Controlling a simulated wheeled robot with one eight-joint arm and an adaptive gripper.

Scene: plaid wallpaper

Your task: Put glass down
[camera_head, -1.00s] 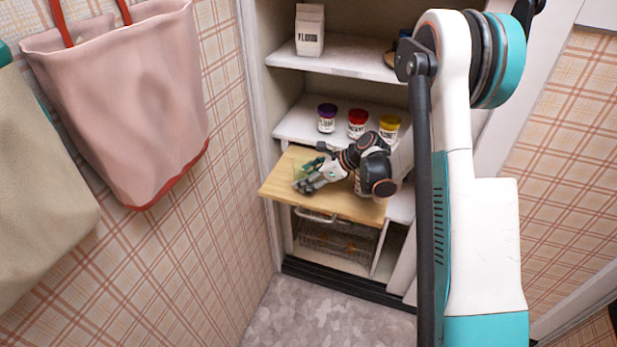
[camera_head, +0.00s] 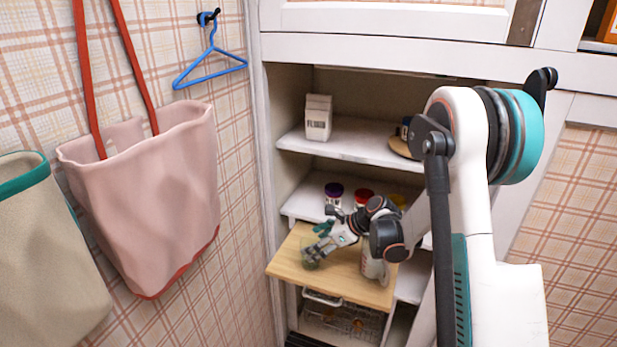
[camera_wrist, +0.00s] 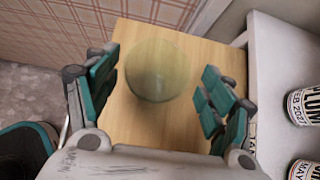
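The glass (camera_head: 309,258) is clear with a faint green-yellow tint. It stands on the left part of a pull-out wooden board (camera_head: 345,282) in the head view. In the wrist view the glass (camera_wrist: 160,72) is ahead of my gripper, over the board (camera_wrist: 150,125). My gripper (camera_head: 322,240) is just above and to the right of the glass. Its two teal-padded fingers (camera_wrist: 160,85) are spread apart, with a visible gap on each side of the glass. The glass base is hard to make out.
Jars with purple (camera_head: 334,189) and red (camera_head: 363,194) lids stand on the shelf behind the board. A white container (camera_head: 373,268) is beside my arm. A flour carton (camera_head: 318,117) is on the upper shelf. A wire basket (camera_head: 345,320) is below. Bags (camera_head: 150,200) hang at left.

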